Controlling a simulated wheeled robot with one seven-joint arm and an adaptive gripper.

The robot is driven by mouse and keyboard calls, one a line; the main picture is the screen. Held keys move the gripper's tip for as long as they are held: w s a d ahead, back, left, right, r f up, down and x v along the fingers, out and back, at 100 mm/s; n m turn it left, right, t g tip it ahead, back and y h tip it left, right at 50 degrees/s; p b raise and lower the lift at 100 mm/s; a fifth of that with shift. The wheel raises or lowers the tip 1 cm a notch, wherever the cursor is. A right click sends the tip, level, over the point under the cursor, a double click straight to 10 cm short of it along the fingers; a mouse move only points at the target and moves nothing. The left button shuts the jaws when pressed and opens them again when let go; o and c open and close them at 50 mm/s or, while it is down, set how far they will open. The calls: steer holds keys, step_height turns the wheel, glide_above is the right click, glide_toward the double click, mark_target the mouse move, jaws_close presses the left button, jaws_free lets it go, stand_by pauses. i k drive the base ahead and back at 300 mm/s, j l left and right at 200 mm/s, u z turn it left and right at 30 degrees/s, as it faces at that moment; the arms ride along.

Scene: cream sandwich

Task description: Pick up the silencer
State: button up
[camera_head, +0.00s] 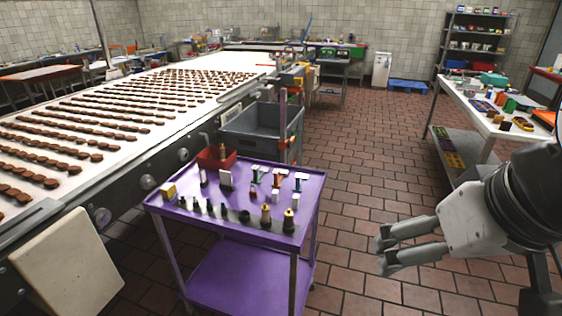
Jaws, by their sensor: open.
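A purple cart (235,176) holds several small parts on its top. Dark fittings (210,208) stand in a row along its near side. Two larger dark fittings with brass-coloured tops, one (266,214) and another (288,220), stand near the right front corner. Which part is the silencer I cannot tell at this size. My gripper (385,252) is at the right, apart from the cart and over the floor in the picture. Its fingers point left, spread apart with nothing between them.
A red bin (216,158), a yellow block (168,190) and small white and coloured parts share the cart top. A conveyor with brown rounds (150,110) runs along the left. A grey crate (262,130) stands behind. Open tiled floor (360,170) lies right of the cart.

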mark_target(265, 208)
steer(key=u, duration=1.6)
steer(key=z, duration=0.4)
steer(key=i+l+z, duration=0.1)
steer(key=z, duration=0.3)
steer(key=i+z, duration=0.1)
steer(key=z, duration=0.7)
steer(key=i+z, duration=0.1)
steer(key=z, duration=0.35)
steer(key=i, duration=0.15)
steer(key=z, duration=0.05)
